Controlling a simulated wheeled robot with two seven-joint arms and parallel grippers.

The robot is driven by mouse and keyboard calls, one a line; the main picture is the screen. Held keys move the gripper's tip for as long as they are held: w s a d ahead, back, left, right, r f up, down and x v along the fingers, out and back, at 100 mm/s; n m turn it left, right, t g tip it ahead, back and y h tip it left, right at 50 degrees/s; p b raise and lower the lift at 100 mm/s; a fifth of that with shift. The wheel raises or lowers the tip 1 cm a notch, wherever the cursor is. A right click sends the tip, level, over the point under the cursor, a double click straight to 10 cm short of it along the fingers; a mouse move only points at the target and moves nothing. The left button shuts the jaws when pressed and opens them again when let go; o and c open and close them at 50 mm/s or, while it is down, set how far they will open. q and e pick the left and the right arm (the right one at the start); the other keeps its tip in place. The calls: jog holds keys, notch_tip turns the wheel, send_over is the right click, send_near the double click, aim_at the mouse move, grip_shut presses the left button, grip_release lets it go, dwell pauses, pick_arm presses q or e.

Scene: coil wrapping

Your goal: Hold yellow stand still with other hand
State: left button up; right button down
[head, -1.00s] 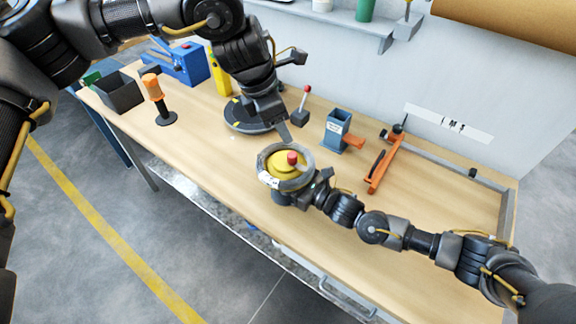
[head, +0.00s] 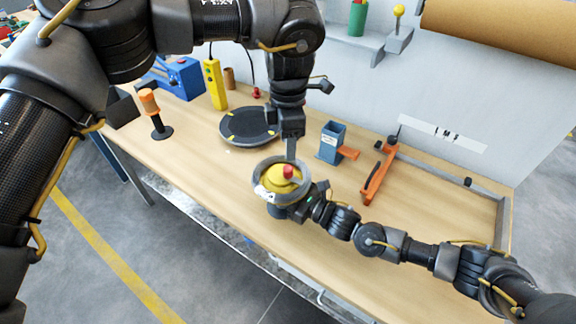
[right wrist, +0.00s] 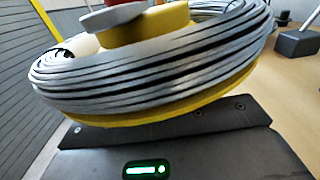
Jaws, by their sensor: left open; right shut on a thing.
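The yellow stand (head: 279,180) with a red knob (head: 288,172) on top is in the middle of the bench in the head view. A grey coil (head: 262,171) lies around it. In the right wrist view the coil (right wrist: 160,75) fills the upper part, with the stand's yellow rim (right wrist: 165,112) under it. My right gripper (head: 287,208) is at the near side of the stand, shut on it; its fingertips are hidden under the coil. My left gripper (head: 291,150) is open, pointing down just above the far edge of the coil. Whether it touches the coil is unclear.
A dark round turntable (head: 248,127) lies behind the stand. A blue-grey holder (head: 331,142) and an orange tool (head: 377,175) stand to the right. An orange-handled tool (head: 152,108) and a yellow box (head: 214,84) are at the left. The bench front is clear.

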aim_at(288, 168)
pick_arm(q)
notch_tip(288, 168, down, 9)
jog(key=shift+r, duration=0.2)
jog(key=c, duration=1)
